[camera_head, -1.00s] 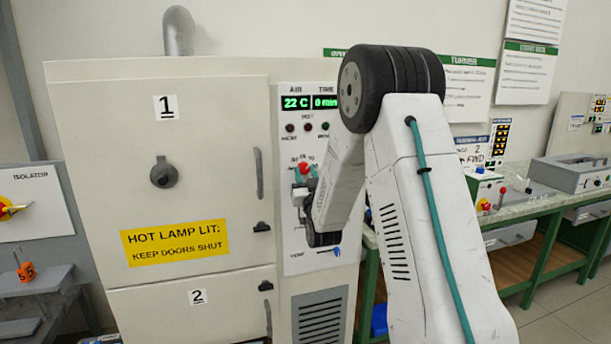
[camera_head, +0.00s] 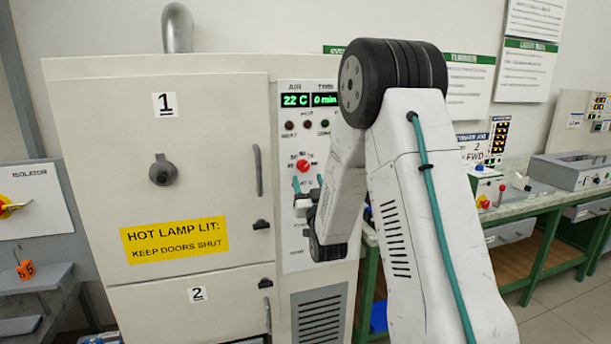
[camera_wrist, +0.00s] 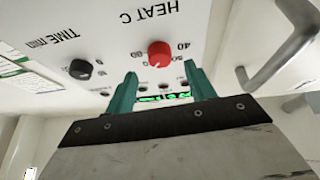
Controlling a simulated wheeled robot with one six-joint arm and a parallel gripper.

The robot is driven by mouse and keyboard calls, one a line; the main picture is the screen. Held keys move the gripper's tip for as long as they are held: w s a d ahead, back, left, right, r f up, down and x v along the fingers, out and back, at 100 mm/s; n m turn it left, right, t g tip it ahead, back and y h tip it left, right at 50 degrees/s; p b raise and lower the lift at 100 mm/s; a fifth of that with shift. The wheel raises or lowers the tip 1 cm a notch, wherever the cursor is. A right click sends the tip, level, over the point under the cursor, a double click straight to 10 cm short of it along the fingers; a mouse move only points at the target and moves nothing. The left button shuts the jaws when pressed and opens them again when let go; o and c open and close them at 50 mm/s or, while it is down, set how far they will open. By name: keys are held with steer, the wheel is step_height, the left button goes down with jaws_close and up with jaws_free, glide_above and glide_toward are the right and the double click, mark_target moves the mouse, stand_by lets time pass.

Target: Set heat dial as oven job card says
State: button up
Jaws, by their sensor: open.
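The red heat dial (camera_head: 303,166) is on the oven's white control panel (camera_head: 291,258). In the wrist view the red dial (camera_wrist: 159,53) appears upside down under the words HEAT C, with numbers around it; its exact setting is too small to tell. My gripper (camera_head: 308,180) is open and empty, just below the dial in the head view. Its two teal fingers stand apart in the wrist view (camera_wrist: 160,74), with the dial beyond and between their tips, seemingly not touched. I cannot make out an oven job card.
A black time dial (camera_wrist: 80,69) sits beside the heat dial. An oven door handle (camera_wrist: 285,50) is close to my gripper's other side. The oven display (camera_head: 309,100) reads 22 C and 0 min. A green-framed bench (camera_head: 545,250) stands at right.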

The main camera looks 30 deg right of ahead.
steer(key=shift+v, duration=1.5)
steer(key=shift+f, duration=0.1)
step_height(320, 180, down, 14)
steer(key=s+a+g+y, duration=0.15)
steer(key=g+y, duration=0.25)
steer(key=g, duration=0.6)
steer(key=s+a+r+n+g+y, duration=0.1)
steer(key=s+a+g+y, duration=0.1)
steer(key=s+a+g, duration=0.7)
steer(key=s+a+r+n, duration=0.1)
steer(key=s+a+r, duration=0.2)
steer(key=s, duration=0.6)
steer(key=s+a+r+n+g+y, duration=0.1)
steer(key=s+a+r, duration=0.2)
steer(key=s+r, duration=0.4)
steer(key=s+a+r, duration=0.3)
steer(key=s+r, duration=0.2)
steer(key=s, duration=0.7)
steer(key=shift+n+g+y, duration=0.3)
steer(key=shift+n, duration=0.1)
steer(key=shift+s, duration=0.15)
